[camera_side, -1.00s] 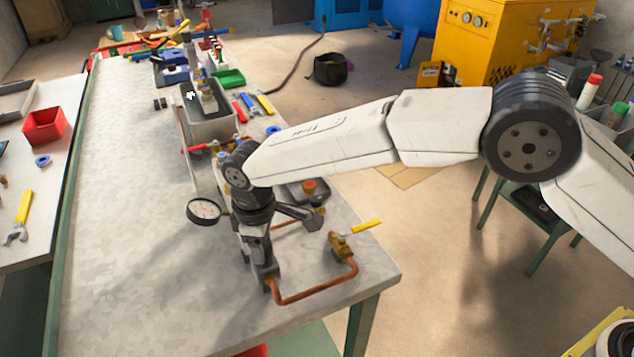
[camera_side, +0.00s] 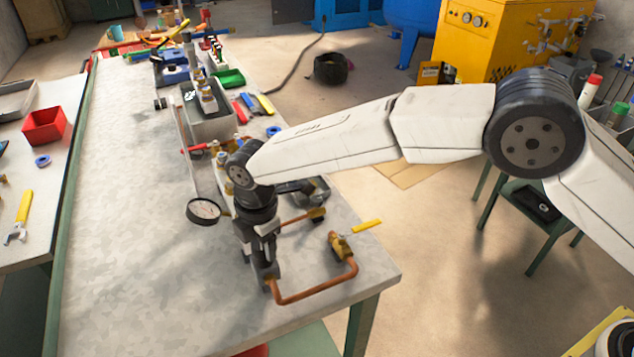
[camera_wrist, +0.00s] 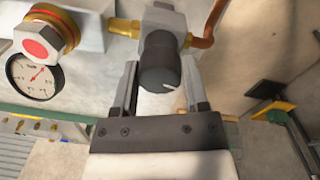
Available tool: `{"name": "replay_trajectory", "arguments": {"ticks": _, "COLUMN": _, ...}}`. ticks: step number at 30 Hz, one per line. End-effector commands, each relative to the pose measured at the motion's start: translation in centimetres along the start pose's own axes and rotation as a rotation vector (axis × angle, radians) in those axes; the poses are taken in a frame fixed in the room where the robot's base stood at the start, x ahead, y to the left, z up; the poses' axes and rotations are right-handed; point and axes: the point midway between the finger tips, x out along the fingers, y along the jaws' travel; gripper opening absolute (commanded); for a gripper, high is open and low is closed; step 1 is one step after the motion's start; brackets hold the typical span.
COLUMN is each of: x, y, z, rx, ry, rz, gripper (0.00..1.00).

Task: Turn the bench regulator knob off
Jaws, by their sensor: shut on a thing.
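The dark, ridged regulator knob (camera_wrist: 159,62) with a white pointer mark sits on a grey regulator body (camera_wrist: 162,18) in the wrist view. The mark points to the lower right there. My gripper (camera_wrist: 160,82) has one finger on each side of the knob and is shut on it. In the side view my gripper (camera_side: 258,246) points down at the pipework near the bench's front end. The knob is hidden there by the fingers and wrist.
A round gauge (camera_side: 204,211) stands just left of my gripper; the wrist view shows it too (camera_wrist: 35,75). The left of the bench (camera_side: 120,220) is clear.

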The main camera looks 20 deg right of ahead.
Motion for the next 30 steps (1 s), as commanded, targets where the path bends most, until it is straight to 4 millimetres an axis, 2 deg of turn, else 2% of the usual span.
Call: {"name": "replay_trajectory", "arguments": {"ticks": 30, "x": -0.16, "y": 0.19, "z": -0.09, "rx": -0.964, "ry": 0.035, "rz": 0.004, "gripper": 0.00}}
